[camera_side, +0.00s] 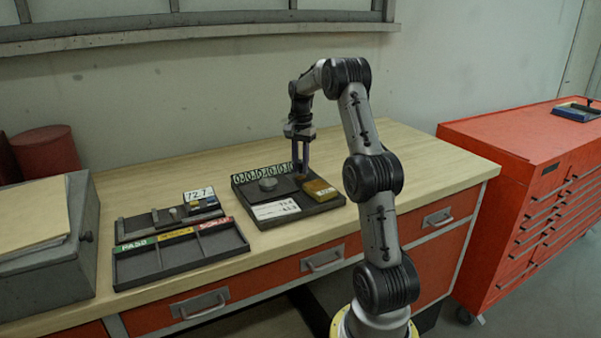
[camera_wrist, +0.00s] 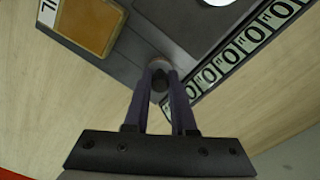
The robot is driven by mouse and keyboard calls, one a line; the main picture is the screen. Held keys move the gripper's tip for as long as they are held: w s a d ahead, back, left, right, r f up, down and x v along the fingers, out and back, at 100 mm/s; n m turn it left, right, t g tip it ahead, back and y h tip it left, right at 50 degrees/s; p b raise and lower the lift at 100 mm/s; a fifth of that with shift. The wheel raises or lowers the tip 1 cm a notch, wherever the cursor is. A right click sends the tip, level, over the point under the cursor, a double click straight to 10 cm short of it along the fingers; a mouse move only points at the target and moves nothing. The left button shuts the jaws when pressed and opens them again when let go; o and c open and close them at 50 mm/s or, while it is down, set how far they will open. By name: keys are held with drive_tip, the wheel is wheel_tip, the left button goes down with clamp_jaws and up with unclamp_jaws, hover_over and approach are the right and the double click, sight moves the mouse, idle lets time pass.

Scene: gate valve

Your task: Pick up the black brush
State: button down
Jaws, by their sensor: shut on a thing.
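My gripper (camera_side: 301,172) points down over the back right part of a dark tray (camera_side: 325,206). In the wrist view its two fingers (camera_wrist: 160,72) are close together with a small dark thing between the tips. I take this to be the black brush (camera_wrist: 160,82); only a little of it shows, and the fingers hide the rest. My gripper is shut on it. The tips are at or just above the tray surface; I cannot tell whether the brush touches the tray.
A sorting tray (camera_side: 180,262) and small display (camera_side: 199,195) stand left. Bench (camera_side: 430,165) is clear at right.

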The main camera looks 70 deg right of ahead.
drive_tip(key=shift+r, duration=0.15)
drive_tip(key=shift+r, duration=0.6)
drive_tip(key=s+a+r, duration=0.7)
drive_tip(key=a+r, duration=0.4)
drive_tip(key=shift+s+a+r, duration=0.25)
drive_tip(key=shift+s+a, duration=0.05)
drive_tip(key=shift+s, duration=0.1)
drive_tip(key=c, duration=1.3)
unclamp_jaws()
clamp_jaws()
